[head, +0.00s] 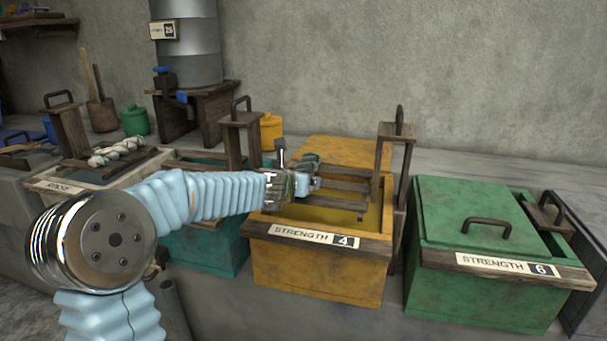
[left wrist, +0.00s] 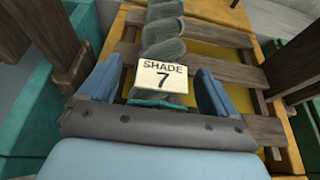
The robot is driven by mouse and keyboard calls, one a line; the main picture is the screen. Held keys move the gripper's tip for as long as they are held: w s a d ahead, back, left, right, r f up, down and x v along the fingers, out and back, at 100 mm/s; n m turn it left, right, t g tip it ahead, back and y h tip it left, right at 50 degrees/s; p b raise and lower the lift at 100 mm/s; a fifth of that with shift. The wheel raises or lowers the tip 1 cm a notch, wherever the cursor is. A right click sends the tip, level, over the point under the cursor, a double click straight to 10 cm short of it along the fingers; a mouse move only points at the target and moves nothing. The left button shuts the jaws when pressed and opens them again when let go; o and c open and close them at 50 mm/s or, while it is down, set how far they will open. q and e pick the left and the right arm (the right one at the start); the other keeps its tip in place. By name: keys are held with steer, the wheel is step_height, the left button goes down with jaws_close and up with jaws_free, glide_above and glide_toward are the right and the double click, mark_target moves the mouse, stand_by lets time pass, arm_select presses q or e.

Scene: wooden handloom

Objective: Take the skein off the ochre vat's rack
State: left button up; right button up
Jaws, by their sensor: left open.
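The ochre vat (head: 318,273) stands in the middle of the row with its front label reading STRENGTH 4. Its wooden slatted rack (head: 345,186) lies over yellowish liquid; the slats also show in the left wrist view (left wrist: 225,66). A twisted grey-green skein (left wrist: 163,38) lies across the slats with a tag (left wrist: 163,78) reading SHADE 7. In the head view the skein (head: 309,159) is mostly hidden behind my gripper. My left gripper (head: 303,183) is open over the rack, its blue fingers either side of the skein's tagged end. My right gripper is out of view.
A teal vat (head: 205,250) stands left, a closed green vat (head: 478,303) marked STRENGTH 6 right. A pale skein (head: 118,151) lies on the rinse basin's rack. Upright wooden posts with handles (head: 398,150) flank the ochre vat. An ochre lid (head: 350,151) leans behind.

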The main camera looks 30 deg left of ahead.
arm_select(q)
steer(key=shift+c, duration=0.4)
steer(key=c, duration=1.2)
